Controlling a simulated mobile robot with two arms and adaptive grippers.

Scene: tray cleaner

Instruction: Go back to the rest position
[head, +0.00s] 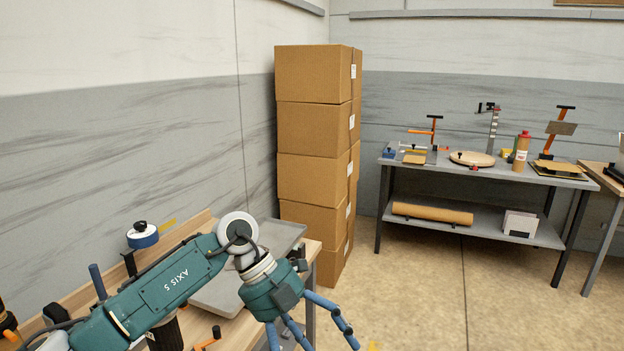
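My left arm comes in from the lower left. Its gripper (315,338) hangs at the bottom centre, pointing down and to the right past the front edge of the wooden workbench (190,232). Its blue fingers are spread apart with nothing seen between them; some of their tips are cut off by the bottom edge of the picture. My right gripper is not in view. A grey tray (284,236) lies on the workbench, partly hidden behind my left arm.
A blue and white round item (142,237) stands on the workbench near the wall. A tall stack of cardboard boxes (312,127) stands beyond it. A grey table (445,170) with tools stands at the back right. The floor (440,300) at the right is clear.

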